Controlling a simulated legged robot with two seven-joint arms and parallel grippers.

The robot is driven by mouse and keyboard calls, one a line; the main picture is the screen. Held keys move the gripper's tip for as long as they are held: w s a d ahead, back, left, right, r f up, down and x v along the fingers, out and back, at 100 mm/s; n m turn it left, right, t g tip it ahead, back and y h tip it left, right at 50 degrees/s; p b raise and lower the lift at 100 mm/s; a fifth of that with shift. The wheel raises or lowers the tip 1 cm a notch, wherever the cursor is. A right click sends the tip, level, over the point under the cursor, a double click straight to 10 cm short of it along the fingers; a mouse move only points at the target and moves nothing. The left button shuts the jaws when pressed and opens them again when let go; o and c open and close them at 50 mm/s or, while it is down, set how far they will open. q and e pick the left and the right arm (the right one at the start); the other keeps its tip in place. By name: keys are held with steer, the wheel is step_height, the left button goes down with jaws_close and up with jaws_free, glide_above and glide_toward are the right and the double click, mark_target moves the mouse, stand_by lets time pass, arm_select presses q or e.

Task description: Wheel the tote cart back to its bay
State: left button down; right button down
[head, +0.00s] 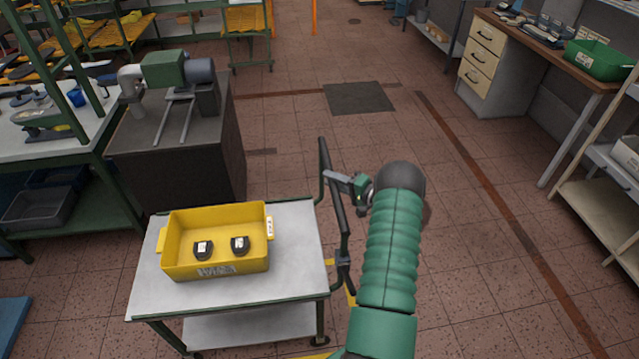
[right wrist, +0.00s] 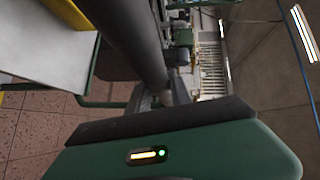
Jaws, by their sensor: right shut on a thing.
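The tote cart (head: 296,240) stands in front of me, left of my right arm, with a grey top and a lower shelf. A yellow tote (head: 216,270) sits on its top and holds two dark pieces with white labels. The cart's dark push handle (head: 331,190) rises at its right side. My right gripper (head: 345,184) is shut on the handle's bar near its upper part. In the right wrist view the dark bar (right wrist: 130,35) runs close past the gripper body. My left gripper is not in view. Yellow floor marking shows beside and below the cart.
A dark machine stand (head: 180,150) with a green and grey machine is close behind the cart's left. A green-framed bench (head: 60,150) is at the left. A drawer desk (head: 487,65) and shelving (head: 605,190) line the right. Open tiled floor with a dark mat (head: 358,98) lies ahead.

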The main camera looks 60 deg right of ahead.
steer(key=s+d+b, duration=0.2)
steer(key=s+d, duration=0.4)
steer(key=s, duration=0.1)
steer(key=shift+s+f, duration=0.2)
steer(key=shift+s, duration=0.05)
steer(key=c, duration=1.6)
jaws_free()
steer(key=shift+d, duration=0.1)
steer(key=shift+o, duration=1.4)
steer(key=shift+s+d, duration=0.1)
steer(key=shift+s, duration=0.05)
steer(key=shift+o, duration=0.8)
steer(key=shift+s+d, duration=0.15)
steer(key=shift+d, duration=0.15)
